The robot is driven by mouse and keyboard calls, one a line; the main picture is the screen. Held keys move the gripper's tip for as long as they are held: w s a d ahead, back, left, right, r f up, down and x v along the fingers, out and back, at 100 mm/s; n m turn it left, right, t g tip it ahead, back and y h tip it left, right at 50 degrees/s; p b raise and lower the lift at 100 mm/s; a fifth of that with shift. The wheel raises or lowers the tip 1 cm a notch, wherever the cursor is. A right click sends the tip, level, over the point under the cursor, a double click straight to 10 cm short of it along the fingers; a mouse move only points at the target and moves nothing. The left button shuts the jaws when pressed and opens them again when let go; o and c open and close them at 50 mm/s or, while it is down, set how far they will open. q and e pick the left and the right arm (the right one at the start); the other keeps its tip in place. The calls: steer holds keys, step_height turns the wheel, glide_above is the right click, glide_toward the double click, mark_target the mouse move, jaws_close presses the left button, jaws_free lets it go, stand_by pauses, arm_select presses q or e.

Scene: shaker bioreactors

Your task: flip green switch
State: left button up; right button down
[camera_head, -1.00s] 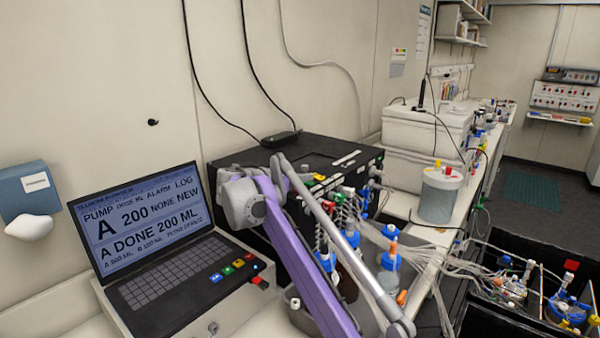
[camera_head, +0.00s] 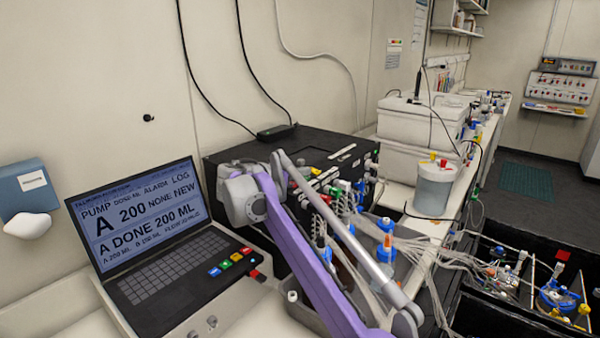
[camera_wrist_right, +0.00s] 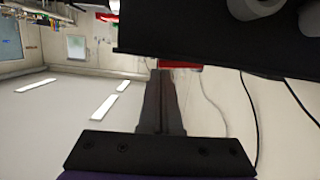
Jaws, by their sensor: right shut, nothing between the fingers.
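My right gripper (camera_wrist_right: 160,74) is shut and empty in the right wrist view, its dark fingers close together. A red part (camera_wrist_right: 178,66) shows just past the fingertips, beside a dark box edge; I cannot tell if they touch. In the head view, my purple right arm crosses in front of the black box (camera_head: 275,148), and the fingers are hard to make out. A small green piece (camera_head: 345,185) shows among the fittings on the box's front; I cannot tell whether it is a switch. A green button (camera_head: 226,264) is on the laptop unit (camera_head: 165,312). My left gripper is not seen.
Tubes and blue-capped bottles (camera_head: 386,256) crowd the bench right of my arm. A clear vessel (camera_head: 434,190) and white boxes (camera_head: 420,125) stand behind. Black cables hang on the wall at the back. Dark trays with tubed flasks (camera_head: 557,297) are at the lower right.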

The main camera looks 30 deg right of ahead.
mark_target(301, 184)
steer(key=r+p, duration=0.1)
steer(key=r, duration=0.1)
steer(key=r+p, duration=0.1)
steer(key=r, duration=0.1)
steer(key=shift+s+a+r, duration=0.1)
steer(key=shift+s+a, duration=0.05)
steer(key=shift+s, duration=0.05)
steer(key=a, duration=0.2)
steer(key=s+a, duration=0.1)
steer(key=a, duration=0.1)
steer(key=shift+s+a+b, duration=0.1)
steer(key=shift+a+b, duration=0.2)
steer(key=shift+b, duration=0.05)
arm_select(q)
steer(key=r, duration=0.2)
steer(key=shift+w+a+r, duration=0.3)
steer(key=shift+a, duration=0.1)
arm_select(e)
steer(key=v, duration=0.4)
steer(key=shift+s+a, duration=0.2)
steer(key=shift+s, duration=0.35)
steer(key=shift+s, duration=0.1)
